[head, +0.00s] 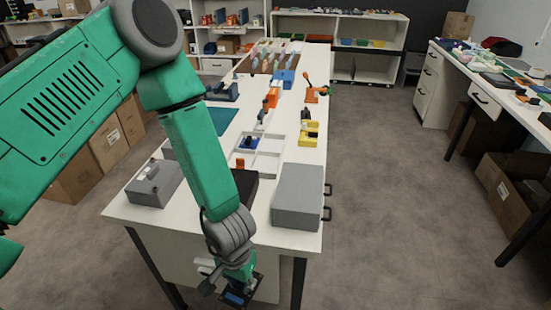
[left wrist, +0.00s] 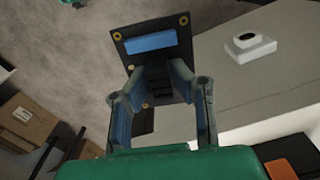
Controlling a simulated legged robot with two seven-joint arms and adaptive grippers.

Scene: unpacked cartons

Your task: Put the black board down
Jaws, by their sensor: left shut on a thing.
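The black board (head: 254,291) is a small dark plate with a blue rectangle on it. In the left wrist view the board (left wrist: 127,46) also shows yellow rings at its corners. My left gripper (head: 238,277) is shut on the board near one edge, and both fingers show in the left wrist view (left wrist: 160,88). In the head view the gripper and board appear in front of the white table's (head: 250,215) near edge, over the floor. The arm hides part of the table behind it. My right gripper is not in view.
On the table's near end are a grey box with buttons (head: 153,184), a black box (head: 243,188) and a large grey box (head: 298,194). A white divided tray (head: 268,168) lies behind them. Small bare strips of tabletop show between them. Cardboard cartons (head: 108,143) stand at left.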

